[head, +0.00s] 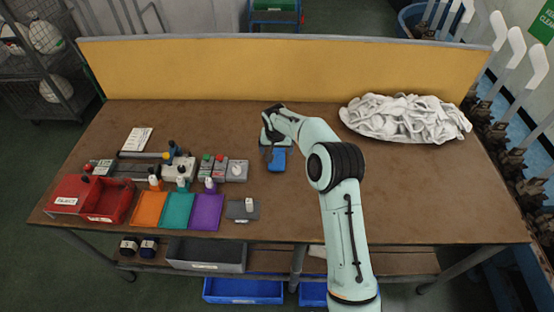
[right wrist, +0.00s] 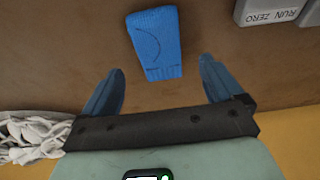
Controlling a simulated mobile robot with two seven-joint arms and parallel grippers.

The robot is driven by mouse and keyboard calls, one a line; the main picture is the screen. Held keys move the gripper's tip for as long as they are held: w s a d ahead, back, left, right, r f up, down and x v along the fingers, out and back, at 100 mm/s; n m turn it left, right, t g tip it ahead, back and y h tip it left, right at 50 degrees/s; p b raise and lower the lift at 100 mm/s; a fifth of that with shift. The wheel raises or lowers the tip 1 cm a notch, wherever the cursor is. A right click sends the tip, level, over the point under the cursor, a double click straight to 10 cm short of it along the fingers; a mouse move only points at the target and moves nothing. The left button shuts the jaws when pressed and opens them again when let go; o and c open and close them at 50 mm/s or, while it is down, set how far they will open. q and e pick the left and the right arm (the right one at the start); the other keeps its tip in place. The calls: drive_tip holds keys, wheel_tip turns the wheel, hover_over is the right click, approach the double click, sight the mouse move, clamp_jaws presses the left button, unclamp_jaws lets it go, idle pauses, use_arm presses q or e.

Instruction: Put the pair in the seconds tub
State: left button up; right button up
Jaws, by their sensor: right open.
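The pair (head: 277,160) is a small folded blue knit bundle lying flat on the brown table, just left of centre. It also shows in the right wrist view (right wrist: 156,42), with a curved line on its face. My right gripper (right wrist: 161,66) is open and empty, its blue fingers spread on either side of the bundle's near end; it appears apart from it. In the head view my right arm hides part of the gripper. I cannot read which container is the seconds tub; a grey tub (head: 207,266) with a label stands on the shelf below. My left gripper is not in view.
Red bins (head: 106,204), one marked reject, stand at the table's left end. Orange, teal and purple mats (head: 207,212) lie along the front, with grey labelled boxes behind. A white sock pile (head: 405,118) lies back right by the yellow panel (head: 280,70). The right front is clear.

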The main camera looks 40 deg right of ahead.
sight(277, 157)
drive_tip(key=x, duration=0.5)
drive_tip(key=shift+a+f+p, duration=0.1)
drive_tip(key=shift+f+p, duration=0.05)
drive_tip(key=shift+p, duration=0.15)
drive_tip(key=shift+s, duration=0.1)
drive_tip(key=c, duration=1.3)
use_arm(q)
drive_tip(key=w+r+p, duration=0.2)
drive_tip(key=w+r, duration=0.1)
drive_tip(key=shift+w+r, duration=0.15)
use_arm(e)
drive_tip(key=shift+o, duration=0.2)
wheel_tip(277, 157, up, 20)
